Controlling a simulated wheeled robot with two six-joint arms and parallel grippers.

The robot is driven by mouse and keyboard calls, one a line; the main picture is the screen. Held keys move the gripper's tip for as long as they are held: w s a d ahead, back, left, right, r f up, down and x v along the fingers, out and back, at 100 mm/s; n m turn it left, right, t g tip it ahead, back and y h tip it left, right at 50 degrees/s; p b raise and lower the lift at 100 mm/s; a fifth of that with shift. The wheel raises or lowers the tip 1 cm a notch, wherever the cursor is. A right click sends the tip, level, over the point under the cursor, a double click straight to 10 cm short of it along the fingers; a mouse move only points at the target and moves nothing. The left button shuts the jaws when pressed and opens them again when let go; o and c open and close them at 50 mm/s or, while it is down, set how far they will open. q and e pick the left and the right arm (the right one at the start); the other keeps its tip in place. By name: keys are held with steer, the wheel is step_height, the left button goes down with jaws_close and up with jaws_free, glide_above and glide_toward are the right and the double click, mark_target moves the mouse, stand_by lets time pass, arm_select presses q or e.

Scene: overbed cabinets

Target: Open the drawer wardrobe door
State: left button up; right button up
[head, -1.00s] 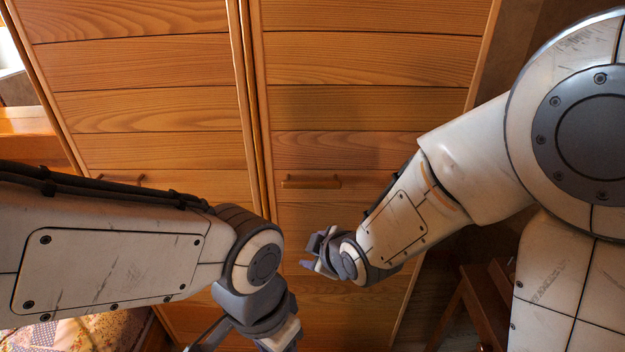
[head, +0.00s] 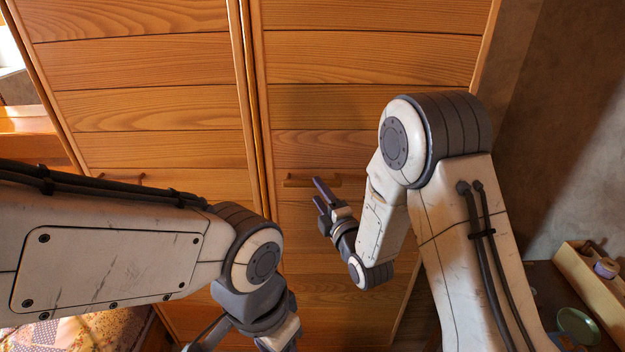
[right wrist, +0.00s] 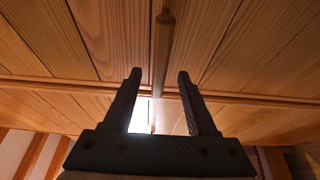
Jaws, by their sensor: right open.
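The right wooden wardrobe door (head: 370,60) is shut, with a horizontal wooden bar handle (head: 297,182). My right gripper (head: 319,192) is open and empty at this handle, its fingers pointing up and left and overlapping the bar in the head view. In the right wrist view the bar (right wrist: 165,45) lies lengthwise, in line with the gap between the two spread fingers (right wrist: 159,74). I cannot tell whether the fingers touch it. My left gripper (head: 235,338) is low in the head view, partly cut off by the bottom edge, away from the handle.
A left wooden door (head: 140,60) with its own handle (head: 128,178) is also shut. A patterned bedspread (head: 75,333) is at bottom left. At right are a plain wall (head: 565,130), a wooden box (head: 590,275) and a green dish (head: 577,325).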

mark_target(314, 185)
steer(key=p+x, duration=0.1)
steer(key=x, duration=0.4)
jaws_close()
stand_by(1.4)
